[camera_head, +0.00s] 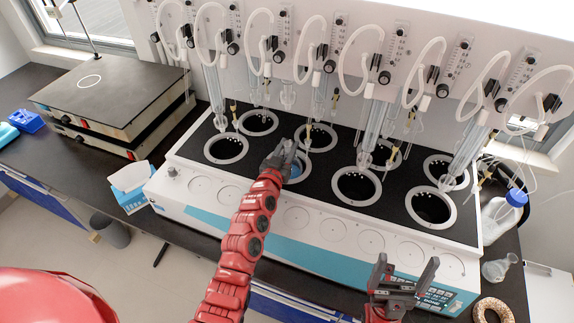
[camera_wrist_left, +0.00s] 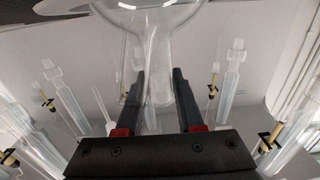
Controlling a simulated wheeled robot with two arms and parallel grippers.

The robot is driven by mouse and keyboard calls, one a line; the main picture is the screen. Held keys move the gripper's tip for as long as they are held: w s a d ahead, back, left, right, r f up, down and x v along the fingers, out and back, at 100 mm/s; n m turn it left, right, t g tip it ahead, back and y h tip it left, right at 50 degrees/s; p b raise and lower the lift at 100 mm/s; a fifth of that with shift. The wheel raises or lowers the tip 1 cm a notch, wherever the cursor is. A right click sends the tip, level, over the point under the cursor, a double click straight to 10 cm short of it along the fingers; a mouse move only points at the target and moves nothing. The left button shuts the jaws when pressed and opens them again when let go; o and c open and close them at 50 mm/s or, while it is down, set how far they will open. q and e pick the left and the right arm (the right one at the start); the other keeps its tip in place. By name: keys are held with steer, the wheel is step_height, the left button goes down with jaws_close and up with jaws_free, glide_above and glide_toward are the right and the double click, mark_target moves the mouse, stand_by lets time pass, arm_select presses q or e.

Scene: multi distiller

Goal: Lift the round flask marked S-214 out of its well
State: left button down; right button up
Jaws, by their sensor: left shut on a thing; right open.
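My left gripper (camera_head: 291,153) is over a front-row well (camera_head: 304,178) of the distiller. In the left wrist view its two fingers (camera_wrist_left: 158,95) are shut on the neck of a clear glass round flask (camera_wrist_left: 152,22), whose bulb fills the top of that view. In the head view the gripper covers most of the flask; a bluish patch shows in the well under it. I cannot tell how far the flask sits in the well, and no S-214 mark is readable. My right gripper (camera_head: 407,264) is open and empty in front of the distiller's right side.
The distiller (camera_head: 325,232) has several other dark wells, with glass tubes and hoses above them. A black hot plate (camera_head: 105,88) stands at the left, a tissue box (camera_head: 131,187) beside it. A blue-capped bottle (camera_head: 503,212), small flask (camera_head: 497,268) and ring (camera_head: 492,309) are at the right.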

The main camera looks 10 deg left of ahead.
stand_by(0.4)
arm_select(q)
step_height(320, 180, up, 9)
steer(key=p, duration=0.6)
steer(key=shift+p, duration=0.35)
steer(key=shift+f, duration=0.15)
